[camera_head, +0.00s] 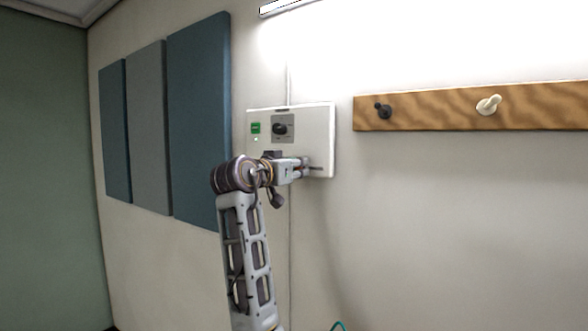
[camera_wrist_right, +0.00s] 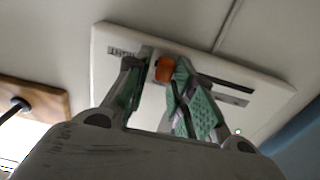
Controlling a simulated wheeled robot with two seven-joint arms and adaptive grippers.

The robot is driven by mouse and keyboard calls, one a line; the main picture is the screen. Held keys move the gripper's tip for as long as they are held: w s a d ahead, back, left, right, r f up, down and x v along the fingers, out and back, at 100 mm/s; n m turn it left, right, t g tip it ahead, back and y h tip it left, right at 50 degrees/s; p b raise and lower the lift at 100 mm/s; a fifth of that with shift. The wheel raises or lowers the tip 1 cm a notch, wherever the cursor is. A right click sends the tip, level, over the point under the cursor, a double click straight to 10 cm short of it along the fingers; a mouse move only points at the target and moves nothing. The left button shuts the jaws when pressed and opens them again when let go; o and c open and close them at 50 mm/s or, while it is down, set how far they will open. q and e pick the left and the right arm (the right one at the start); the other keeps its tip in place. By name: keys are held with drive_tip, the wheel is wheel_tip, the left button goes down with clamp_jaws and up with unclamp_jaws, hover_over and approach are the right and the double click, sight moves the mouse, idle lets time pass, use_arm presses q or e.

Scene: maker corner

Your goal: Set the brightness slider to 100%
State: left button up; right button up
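A white control panel (camera_head: 318,125) is mounted on the wall; my right gripper (camera_head: 310,168) is at its lower right part in the head view. In the right wrist view the panel (camera_wrist_right: 105,80) appears turned over. The orange slider knob (camera_wrist_right: 165,68) sits between the fingertips of my right gripper (camera_wrist_right: 164,72), which appear closed on both its sides. A dark slot (camera_wrist_right: 235,85) runs from near the knob to the right in that view. The knob is toward the slot's left end there. In the head view the gripper hides the knob. My left gripper is not in view.
A green button (camera_head: 255,127) and a dark rotary knob (camera_head: 281,129) are on the panel's upper part. A wooden rail (camera_head: 435,111) with pegs is to the right. Blue and grey wall panels (camera_head: 199,120) are to the left. The wall below is mostly clear.

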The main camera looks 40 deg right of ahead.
drive_tip(key=shift+o, duration=0.8)
drive_tip(key=shift+s, duration=0.1)
drive_tip(key=shift+a, duration=0.15)
drive_tip(key=v, duration=1.1)
drive_tip(key=shift+s+a, duration=0.15)
drive_tip(key=shift+a, duration=0.15)
